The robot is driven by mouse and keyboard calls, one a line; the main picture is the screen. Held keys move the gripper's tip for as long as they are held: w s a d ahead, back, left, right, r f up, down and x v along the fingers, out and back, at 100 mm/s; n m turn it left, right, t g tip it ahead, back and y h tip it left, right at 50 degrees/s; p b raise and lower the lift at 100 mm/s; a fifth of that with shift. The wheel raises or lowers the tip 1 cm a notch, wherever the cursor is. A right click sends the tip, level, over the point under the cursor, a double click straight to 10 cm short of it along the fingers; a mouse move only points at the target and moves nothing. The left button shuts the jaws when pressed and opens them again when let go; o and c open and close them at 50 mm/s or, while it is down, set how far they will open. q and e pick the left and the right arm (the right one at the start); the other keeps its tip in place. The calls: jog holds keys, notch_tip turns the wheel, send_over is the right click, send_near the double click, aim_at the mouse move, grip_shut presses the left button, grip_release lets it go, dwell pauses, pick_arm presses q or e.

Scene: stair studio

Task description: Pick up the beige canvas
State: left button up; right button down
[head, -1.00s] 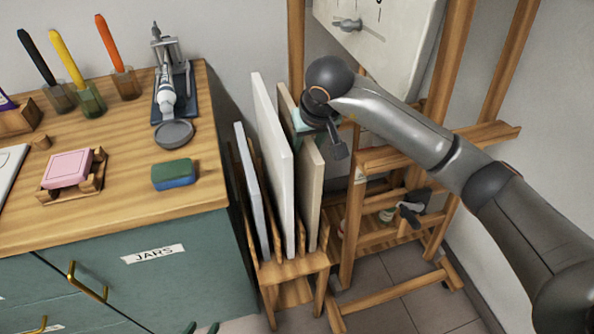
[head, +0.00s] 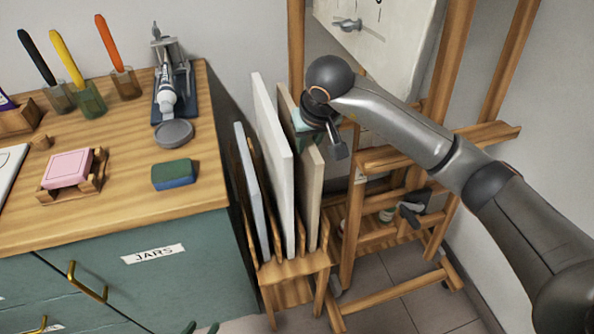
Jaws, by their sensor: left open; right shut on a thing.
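The beige canvas (head: 311,200) stands upright in the right-hand slot of a small wooden rack (head: 292,268). A white canvas (head: 275,150) and a thin grey-blue canvas (head: 251,190) stand to its left. My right gripper (head: 336,148) is at the upper part of the beige canvas and shut on it. The arm and wrist hide part of the contact. The canvas's lower end is still between the rack's slats. Only the dark fingertips of my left gripper (head: 201,328) show at the bottom edge, apart and empty.
A wooden easel (head: 352,230) with a large pale panel (head: 385,40) stands close right of the rack. A teal cabinet (head: 170,275) with a wooden top (head: 120,205) stands close on the left. A green-and-blue sponge (head: 174,174) lies near its edge.

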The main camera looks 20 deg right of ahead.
jog(key=shift+r, duration=0.15)
dwell(0.5)
notch_tip(320, 180, up, 23)
jog(key=p, duration=0.6)
dwell(0.5)
